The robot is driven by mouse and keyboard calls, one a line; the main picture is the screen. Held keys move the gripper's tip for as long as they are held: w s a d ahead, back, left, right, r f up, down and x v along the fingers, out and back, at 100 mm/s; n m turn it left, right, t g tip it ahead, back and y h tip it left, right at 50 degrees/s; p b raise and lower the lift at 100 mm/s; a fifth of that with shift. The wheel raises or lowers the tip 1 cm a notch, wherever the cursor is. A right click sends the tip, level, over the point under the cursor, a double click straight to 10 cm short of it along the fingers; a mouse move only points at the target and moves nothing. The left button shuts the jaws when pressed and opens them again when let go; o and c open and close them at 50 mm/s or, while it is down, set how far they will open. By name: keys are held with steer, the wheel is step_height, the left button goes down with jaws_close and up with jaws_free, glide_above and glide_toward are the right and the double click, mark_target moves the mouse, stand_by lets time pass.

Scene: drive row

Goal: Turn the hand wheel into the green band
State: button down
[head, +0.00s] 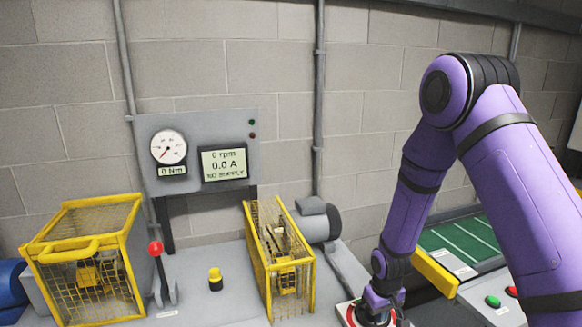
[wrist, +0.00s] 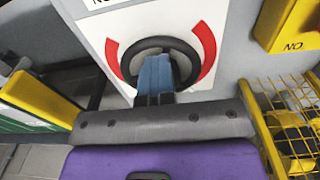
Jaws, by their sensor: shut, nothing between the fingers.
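The hand wheel (wrist: 158,42) is a dark ring on a white plate with red arcs (wrist: 207,45) at both sides, seen in the wrist view. I can make out no green band; part of the plate is behind my gripper. My gripper (wrist: 155,72) has its blue fingers together, over the lower middle of the wheel, with nothing seen between them. I cannot tell whether they touch the wheel. In the head view my gripper (head: 380,298) points down at the plate at the lower edge and mostly hides the wheel.
Yellow mesh guards (head: 88,255) and (head: 280,255) stand on the bench, with a red-knobbed lever (head: 156,262) and a yellow button (head: 215,278) between. The panel display (head: 224,164) reads 0 rpm, 0.0 A, NO SUPPLY. A yellow bar (head: 435,272) lies close right of my gripper.

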steer(key=shift+s+a+f, duration=0.25)
steer(key=shift+s+a, duration=0.05)
steer(key=shift+s, duration=0.2)
steer(key=shift+s+a+f, duration=0.25)
steer(key=shift+s+a, duration=0.05)
steer(key=shift+s, duration=0.15)
steer(key=shift+w+a+r, duration=0.1)
steer(key=shift+w+r, duration=0.05)
steer(key=shift+r, duration=0.4)
steer(key=shift+w+d+r, duration=0.1)
steer(key=shift+d+r, duration=0.05)
steer(key=shift+r, duration=1.1)
steer(key=shift+w+d+r, duration=0.1)
steer(key=shift+r, duration=1.1)
steer(key=shift+w+d, duration=0.1)
steer(key=shift+d, duration=0.05)
